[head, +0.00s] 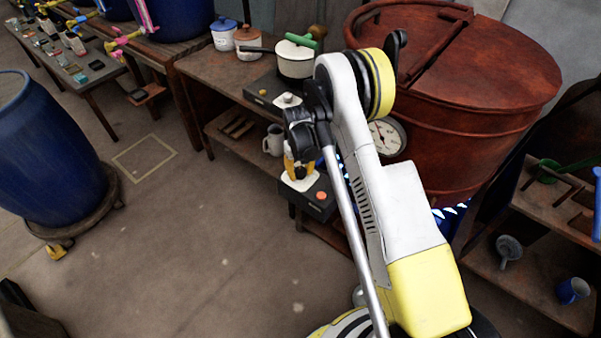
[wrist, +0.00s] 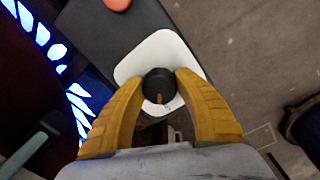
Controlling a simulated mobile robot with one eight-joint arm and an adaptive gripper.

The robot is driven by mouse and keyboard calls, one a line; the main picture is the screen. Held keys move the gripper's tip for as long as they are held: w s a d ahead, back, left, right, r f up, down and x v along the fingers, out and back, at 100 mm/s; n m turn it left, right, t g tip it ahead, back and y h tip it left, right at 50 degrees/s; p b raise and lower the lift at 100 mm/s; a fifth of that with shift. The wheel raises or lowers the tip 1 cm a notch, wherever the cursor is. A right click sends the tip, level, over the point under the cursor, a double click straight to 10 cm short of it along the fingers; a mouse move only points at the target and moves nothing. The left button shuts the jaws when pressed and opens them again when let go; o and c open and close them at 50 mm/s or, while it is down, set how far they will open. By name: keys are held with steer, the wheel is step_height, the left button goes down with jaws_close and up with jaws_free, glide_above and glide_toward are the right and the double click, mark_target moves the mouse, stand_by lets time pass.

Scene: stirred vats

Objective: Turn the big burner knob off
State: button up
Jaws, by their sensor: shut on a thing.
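The big burner knob (wrist: 158,85) is round and black with a small orange mark on its lower side in the wrist view. It sits on a white plate (wrist: 150,50) on a dark control box (head: 318,204). My gripper (wrist: 160,78) has its yellow fingers on either side of the knob, shut on it.
An orange-red button (head: 321,195) is on the same box. A bench (head: 225,72) behind holds a white pot (head: 294,58) and jars. A dial gauge (head: 387,136) is on the vat. A blue barrel (head: 45,150) stands left; the floor between is clear.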

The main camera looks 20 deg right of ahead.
mark_target(299, 170)
steer(key=m, duration=0.5)
steer(key=shift+m, duration=0.3)
steer(key=shift+a+m, duration=0.1)
steer(key=shift+m, duration=2.2)
steer(key=o, duration=1.2)
steer(key=shift+r, duration=0.1)
step_height(299, 170, up, 12)
steer(key=shift+w+a, duration=0.15)
